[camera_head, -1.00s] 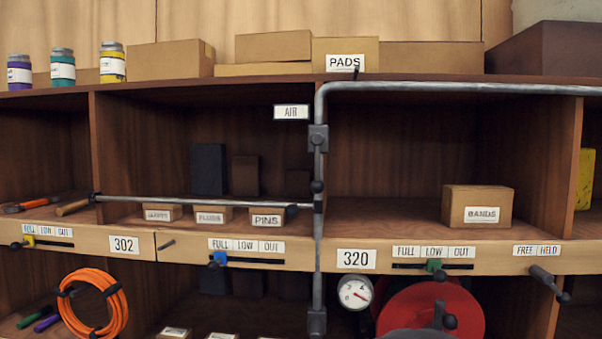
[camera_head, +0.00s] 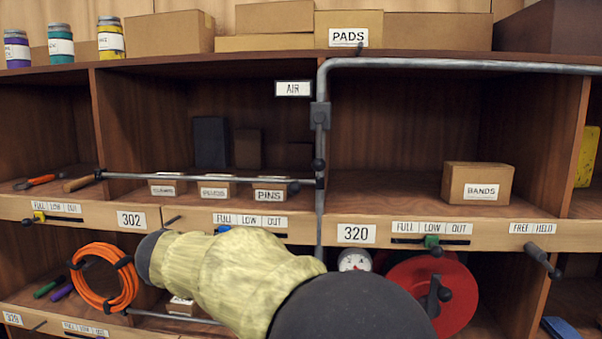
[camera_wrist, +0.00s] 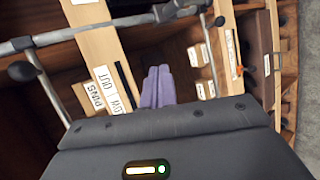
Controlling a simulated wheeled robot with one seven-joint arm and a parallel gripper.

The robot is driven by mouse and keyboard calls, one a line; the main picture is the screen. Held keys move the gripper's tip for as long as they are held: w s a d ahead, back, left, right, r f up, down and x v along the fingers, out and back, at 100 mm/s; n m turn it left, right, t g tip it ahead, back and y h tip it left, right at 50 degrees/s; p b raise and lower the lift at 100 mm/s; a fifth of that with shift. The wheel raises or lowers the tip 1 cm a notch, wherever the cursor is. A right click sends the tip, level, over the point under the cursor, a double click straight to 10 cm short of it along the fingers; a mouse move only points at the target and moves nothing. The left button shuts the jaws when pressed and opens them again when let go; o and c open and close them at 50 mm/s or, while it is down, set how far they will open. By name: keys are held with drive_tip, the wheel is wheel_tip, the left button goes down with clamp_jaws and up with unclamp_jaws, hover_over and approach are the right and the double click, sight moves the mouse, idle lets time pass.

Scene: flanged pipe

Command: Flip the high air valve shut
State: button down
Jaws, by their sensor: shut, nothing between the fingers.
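The AIR label (camera_head: 293,89) sits beside a grey vertical pipe (camera_head: 320,225). The high air valve's dark body (camera_head: 320,116) is on this pipe, just right of the label. Its lever seems to hang down along the pipe to a black ball knob (camera_head: 318,165). I cannot make out the upper valve in the wrist view. There the pipe (camera_wrist: 110,24) crosses the top, with a lower dark fitting (camera_wrist: 168,12) on it.
A horizontal bar (camera_head: 220,176) with a dark end knob (camera_head: 293,187) runs left of the pipe, before small boxes. Slider handles, one green (camera_head: 431,240), line the shelf front.

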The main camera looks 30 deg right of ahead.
wheel_tip(320, 180, up, 22)
drive_tip(key=s+a+m+t+h+p, duration=0.1)
drive_tip(key=a+m+h, duration=0.1)
drive_tip(key=h, duration=0.4)
drive_tip(key=shift+m+h, duration=0.4)
drive_tip(key=shift+m, duration=0.3)
drive_tip(key=shift+d+r, duration=0.1)
drive_tip(key=p, duration=0.6)
approach(320, 141)
drive_tip(key=w+d+f, duration=0.2)
drive_tip(key=w+d, duration=0.2)
drive_tip(key=d, duration=0.1)
drive_tip(key=shift+w+d, duration=0.1)
drive_tip(key=shift+d, duration=0.1)
drive_tip(key=shift+d+f+b, duration=0.15)
drive_tip(key=shift+b, duration=0.25)
